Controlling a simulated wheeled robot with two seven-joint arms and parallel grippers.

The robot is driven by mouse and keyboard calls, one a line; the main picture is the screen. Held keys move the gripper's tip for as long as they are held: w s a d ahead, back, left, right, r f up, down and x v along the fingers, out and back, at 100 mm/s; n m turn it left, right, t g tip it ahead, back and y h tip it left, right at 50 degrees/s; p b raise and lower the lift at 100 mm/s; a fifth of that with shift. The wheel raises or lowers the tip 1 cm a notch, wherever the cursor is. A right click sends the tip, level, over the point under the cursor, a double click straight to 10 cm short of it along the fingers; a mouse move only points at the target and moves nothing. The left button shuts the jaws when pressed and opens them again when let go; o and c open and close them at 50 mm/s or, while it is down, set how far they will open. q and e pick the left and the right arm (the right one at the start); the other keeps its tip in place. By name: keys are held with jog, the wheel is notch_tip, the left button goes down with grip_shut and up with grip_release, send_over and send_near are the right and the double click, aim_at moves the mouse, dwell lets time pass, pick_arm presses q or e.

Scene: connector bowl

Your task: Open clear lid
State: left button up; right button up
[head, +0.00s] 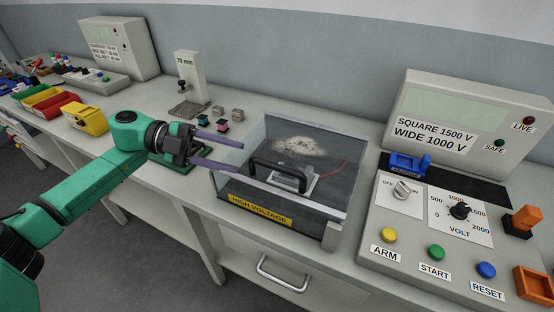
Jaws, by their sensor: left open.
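The clear lid (318,152) covers a dark box labelled HIGH VOLTAGE (262,208) in the middle of the head view. A black handle (262,163) arches up at the lid's front left. The lid looks shut. Through it I see a pale scorched patch, a small light-coloured block and a red wire. My left gripper (240,157) is open and empty. Its two purple fingers point right towards the box, left of the handle. In the picture one fingertip overlaps the box's left edge; I cannot tell whether it touches. My right gripper is not in view.
A control panel (437,235) with ARM, START and RESET buttons stands right of the box. A gauge stand (190,80) and small blocks (222,126) are behind my left gripper. Coloured bins (85,118) are at the far left. A drawer handle (283,275) sticks out below the box.

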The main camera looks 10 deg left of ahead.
aim_at(264, 164)
pick_arm(q)
jog(key=x, duration=0.3)
jog(key=p+x, duration=0.1)
jog(key=x, duration=0.1)
jog(key=shift+s+d+r, duration=0.1)
jog(key=shift+s+r, duration=0.1)
jog(key=shift+r, duration=0.1)
jog(key=x, duration=0.3)
jog(key=p+x, duration=0.1)
jog(key=shift+w+d+f, duration=0.25)
jog(key=shift+w+f, duration=0.1)
jog(key=shift+s+d+f, duration=0.1)
jog(key=shift+s+d, duration=0.05)
jog(key=shift+d, duration=0.3)
jog(key=shift+a, duration=0.1)
jog(key=shift+c, duration=0.6)
jog(key=c, duration=0.5)
grip_shut()
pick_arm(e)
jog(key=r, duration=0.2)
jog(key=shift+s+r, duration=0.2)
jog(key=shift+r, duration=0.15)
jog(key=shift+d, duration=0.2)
